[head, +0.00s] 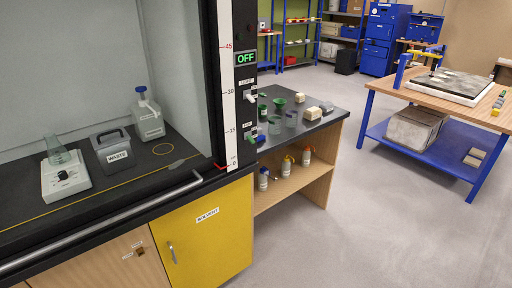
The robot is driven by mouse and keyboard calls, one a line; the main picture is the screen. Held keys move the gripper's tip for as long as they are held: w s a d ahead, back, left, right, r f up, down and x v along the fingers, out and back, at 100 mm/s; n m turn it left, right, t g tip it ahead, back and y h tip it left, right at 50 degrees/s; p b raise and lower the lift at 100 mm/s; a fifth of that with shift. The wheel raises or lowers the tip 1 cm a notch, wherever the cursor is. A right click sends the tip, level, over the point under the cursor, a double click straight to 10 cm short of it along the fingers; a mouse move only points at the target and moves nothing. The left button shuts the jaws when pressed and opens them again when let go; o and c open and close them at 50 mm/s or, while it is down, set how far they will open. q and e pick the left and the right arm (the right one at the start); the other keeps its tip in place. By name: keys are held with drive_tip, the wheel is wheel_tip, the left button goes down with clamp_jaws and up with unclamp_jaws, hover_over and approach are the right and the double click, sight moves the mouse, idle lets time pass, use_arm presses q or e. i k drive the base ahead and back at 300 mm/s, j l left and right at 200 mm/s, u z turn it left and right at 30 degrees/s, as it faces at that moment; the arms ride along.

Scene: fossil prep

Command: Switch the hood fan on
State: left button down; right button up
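The fume hood stands at the left, and its dark control panel (247,112) runs down its right-hand post. A green-lit display (245,58) at the top of the panel reads OFF. Below it a small label, seemingly LIGHT, sits above a pale switch lever (251,98). A lower label (248,125), too small to read surely, sits above a second, darker switch or knob (252,138). I cannot tell the exact position of either switch. Neither of my grippers is in view.
The hood holds a scale with a flask (66,178), a grey WASTE box (113,150) and a bottle (148,115). A horizontal bar (110,222) runs along its front edge. A bench with jars (318,122) adjoins the panel's right. Open floor (335,215) lies right of it.

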sight(249, 138)
drive_tip(key=i+l, duration=0.45)
drive_tip(key=i+l+u, duration=0.15)
drive_tip(key=i+l, duration=0.65)
drive_tip(key=l, duration=0.2)
drive_tip(key=i+l+u, duration=0.1)
drive_tip(key=i+l, duration=0.3)
drive_tip(key=l, duration=0.1)
